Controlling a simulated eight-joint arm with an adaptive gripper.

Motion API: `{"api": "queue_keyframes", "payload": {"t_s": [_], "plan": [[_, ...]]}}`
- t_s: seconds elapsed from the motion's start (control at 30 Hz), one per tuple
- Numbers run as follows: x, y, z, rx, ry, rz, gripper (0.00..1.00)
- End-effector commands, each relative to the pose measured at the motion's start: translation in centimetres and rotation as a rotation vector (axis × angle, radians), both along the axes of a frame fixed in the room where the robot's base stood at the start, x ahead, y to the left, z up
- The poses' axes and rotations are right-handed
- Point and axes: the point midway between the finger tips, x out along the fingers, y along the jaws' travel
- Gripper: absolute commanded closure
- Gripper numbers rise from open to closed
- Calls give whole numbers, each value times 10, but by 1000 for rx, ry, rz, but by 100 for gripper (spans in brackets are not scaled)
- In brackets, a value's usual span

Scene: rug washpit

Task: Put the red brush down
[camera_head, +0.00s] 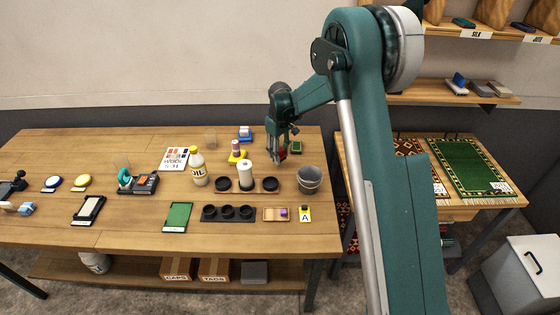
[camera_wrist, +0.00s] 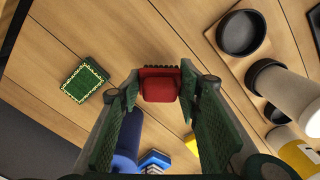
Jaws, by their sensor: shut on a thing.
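The red brush (camera_wrist: 160,84) shows in the wrist view as a red block with a darker bristled edge, held between the two green fingers. My gripper (camera_wrist: 160,92) is shut on it. In the head view my gripper (camera_head: 283,153) is over the back right part of the wooden table (camera_head: 60,150), with a bit of the brush (camera_head: 282,156) showing red at its fingertips. Whether the brush touches the table top cannot be told.
A small green rug piece (camera_wrist: 84,80) lies near the gripper. A grey bucket (camera_head: 309,180), a white roll (camera_head: 245,176) among black round dishes, and a yellow-based item (camera_head: 237,156) stand nearby. Bare wood lies around the brush in the wrist view.

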Motion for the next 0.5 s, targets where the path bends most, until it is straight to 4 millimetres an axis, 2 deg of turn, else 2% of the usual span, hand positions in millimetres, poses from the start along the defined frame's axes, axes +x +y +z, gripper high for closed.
{"api": "queue_keyframes", "payload": {"t_s": [0.27,0.5], "plan": [[0,0,-3,0,0,0,78],[0,0,-27,0,0,0,78]]}}
